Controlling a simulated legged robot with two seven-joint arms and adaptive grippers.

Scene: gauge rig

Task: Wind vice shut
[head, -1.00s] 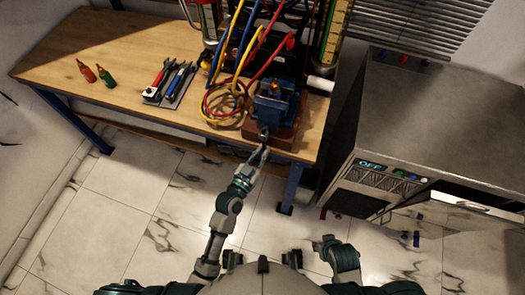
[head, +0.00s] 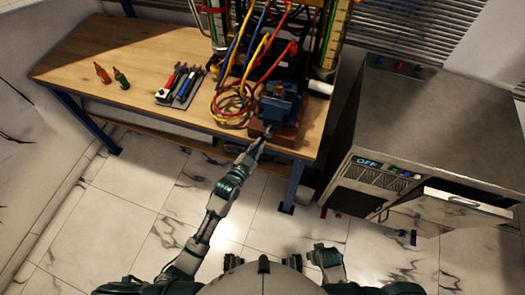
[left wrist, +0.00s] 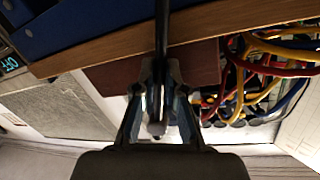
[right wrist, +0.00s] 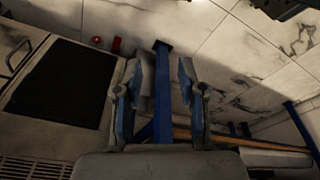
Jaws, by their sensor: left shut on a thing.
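The blue vice (head: 278,108) stands on a reddish-brown block (head: 284,136) at the front right of the wooden bench. My left gripper (head: 258,147) is at the front of the vice, just past the bench's front edge. In the left wrist view its fingers (left wrist: 162,78) are shut on a dark bar, the vice handle (left wrist: 161,30), which runs up between them. How far the vice jaws are apart is too small to tell. My right gripper (right wrist: 160,85) is open and empty, away from the bench, with floor and a blue bench leg beyond it.
Red, yellow and blue hoses (head: 235,100) coil left of the vice. Tools on a mat (head: 180,87) and two small bottles (head: 112,77) lie farther left on the bench (head: 120,45). A grey cabinet (head: 430,120) with an OFF display stands right. The floor in front is mostly clear.

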